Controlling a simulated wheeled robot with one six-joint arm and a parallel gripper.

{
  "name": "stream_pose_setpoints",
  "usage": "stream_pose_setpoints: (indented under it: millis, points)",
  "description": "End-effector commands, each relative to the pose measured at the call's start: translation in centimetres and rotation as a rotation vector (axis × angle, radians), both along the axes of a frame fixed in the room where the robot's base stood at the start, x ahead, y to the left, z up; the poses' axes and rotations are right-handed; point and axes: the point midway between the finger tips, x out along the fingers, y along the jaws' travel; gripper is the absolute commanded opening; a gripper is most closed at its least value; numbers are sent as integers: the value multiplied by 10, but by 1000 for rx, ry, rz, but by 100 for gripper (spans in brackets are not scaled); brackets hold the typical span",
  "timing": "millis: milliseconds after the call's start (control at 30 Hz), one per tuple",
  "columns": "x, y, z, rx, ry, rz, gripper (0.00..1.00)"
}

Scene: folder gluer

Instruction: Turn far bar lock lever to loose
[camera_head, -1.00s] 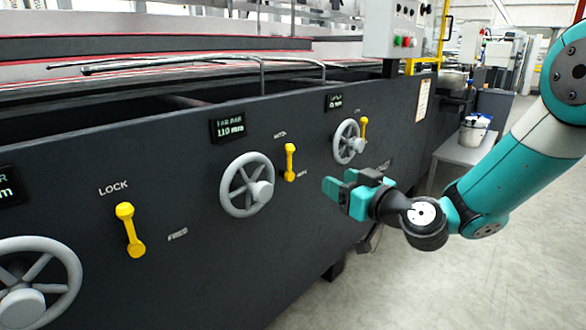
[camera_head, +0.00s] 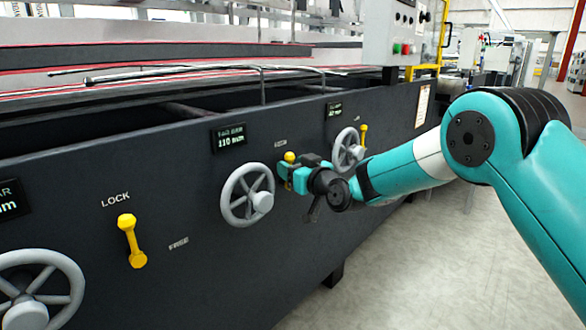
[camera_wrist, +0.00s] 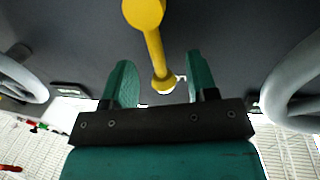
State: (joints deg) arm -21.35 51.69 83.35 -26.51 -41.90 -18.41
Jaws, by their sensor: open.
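The far bar lock lever (camera_head: 290,156) is yellow and sits on the dark machine panel, right of the wheel under the "FAR BAR 110 mm" display (camera_head: 229,137). My gripper (camera_head: 289,174) is at this lever and hides its lower part in the head view. In the wrist view the lever (camera_wrist: 154,45) runs from a large rounded end at the top to a smaller end between the two teal fingers of my gripper (camera_wrist: 160,80). The fingers are open and apart, with gaps visible on both sides of the lever. I cannot tell their depth relative to it.
A grey handwheel (camera_head: 247,195) stands close left of my gripper and another handwheel (camera_head: 348,150) close right. Another yellow lever (camera_head: 131,240), between LOCK and FREE labels, is farther left. A third yellow lever (camera_head: 363,136) is at the right. The floor in front is clear.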

Motion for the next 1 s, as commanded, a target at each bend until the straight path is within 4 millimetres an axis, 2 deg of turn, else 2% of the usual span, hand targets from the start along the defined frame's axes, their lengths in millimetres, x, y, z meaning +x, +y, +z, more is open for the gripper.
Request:
stream_pose_setpoints:
  millis: [233, 400, 467, 767, 1000]
  points:
    - [0, 0, 0, 0, 0, 0, 51]
    - [0, 0, 0, 0, 0, 1, 12]
    - [0, 0, 0, 0, 0, 0, 0]
    - [1, -1, 1, 13, 18, 0, 0]
    - [6, -5, 3, 80, 106, 0, 0]
